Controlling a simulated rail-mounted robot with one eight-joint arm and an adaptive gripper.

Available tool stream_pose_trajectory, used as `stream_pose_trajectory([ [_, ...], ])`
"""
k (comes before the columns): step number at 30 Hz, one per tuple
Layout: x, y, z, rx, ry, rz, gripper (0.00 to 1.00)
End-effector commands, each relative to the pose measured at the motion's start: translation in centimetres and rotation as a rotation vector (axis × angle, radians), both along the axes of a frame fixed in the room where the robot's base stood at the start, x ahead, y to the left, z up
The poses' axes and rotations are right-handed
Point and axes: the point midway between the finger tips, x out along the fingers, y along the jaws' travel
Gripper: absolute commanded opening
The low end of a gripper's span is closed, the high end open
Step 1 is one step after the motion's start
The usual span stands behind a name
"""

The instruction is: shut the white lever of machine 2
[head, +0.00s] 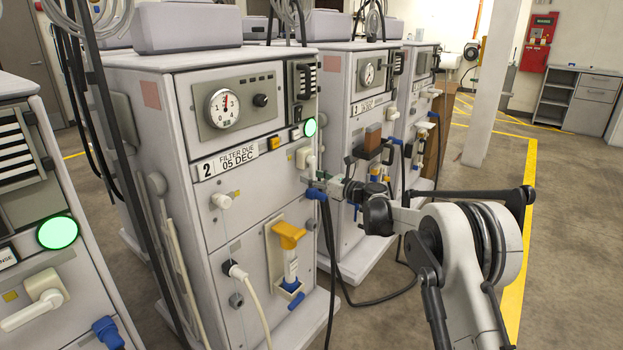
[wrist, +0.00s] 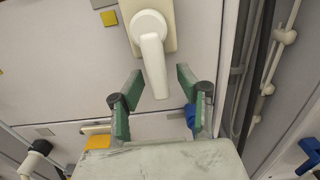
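Machine 2 (head: 243,185) is a white cabinet with a gauge and a label reading 2, FILTER DUE 05 DEC. Its white lever (head: 309,162) is at the right side of its front, below a lit green lamp. In the wrist view the white lever (wrist: 153,62) sits on a cream plate and points down, tilted slightly right. My gripper (head: 320,184) is in front of machine 2, just below the lever. In the wrist view my gripper (wrist: 158,82) is open, with green fingers either side of the lever's lower end. I see gaps on both sides.
A blue connector (head: 316,194) with a dark hose is close below my gripper. A yellow-handled part (head: 288,236) is lower on machine 2. Machine 3 (head: 345,135) stands close behind to the right; another machine (head: 60,255) is at left.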

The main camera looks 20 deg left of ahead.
Motion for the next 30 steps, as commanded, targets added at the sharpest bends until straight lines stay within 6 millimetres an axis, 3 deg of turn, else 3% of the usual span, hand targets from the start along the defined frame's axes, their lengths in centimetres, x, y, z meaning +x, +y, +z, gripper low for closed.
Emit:
stream_pose_trajectory([
  [1, 0.00, -0.02, 0.00, 0.000, 0.000, 0.000, 0.35],
  [9, 0.00, -0.04, -0.01, 0.000, 0.000, 0.000, 0.00],
  [23, -0.07, -0.03, -0.01, 0.003, 0.011, 0.000, 0.00],
  [30, -0.61, 0.12, 0.05, 0.027, 0.095, 0.001, 0.00],
])
